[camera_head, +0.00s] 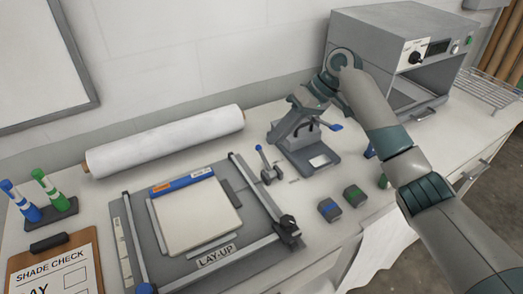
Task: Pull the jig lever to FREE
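A small lever with a blue knob (259,148) stands on a grey bracket on the counter, just right of the board marked LAY-UP (215,255). It leans up and to the left, and small markings by its base are too small to read. My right gripper (286,131) is behind and right of this lever, over a grey bench device (318,168) with a blue-tipped handle (335,127). The gripper appears apart from the lever. Its fingers merge with the grey device, so their opening is unclear. My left gripper is not in view.
The board holds a pale sheet (195,218) under a grey rail frame. A white roll (165,141) lies behind it. Two small dark blocks (329,210) sit on the right. An oven-like machine (403,50) stands at the back right, behind my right arm.

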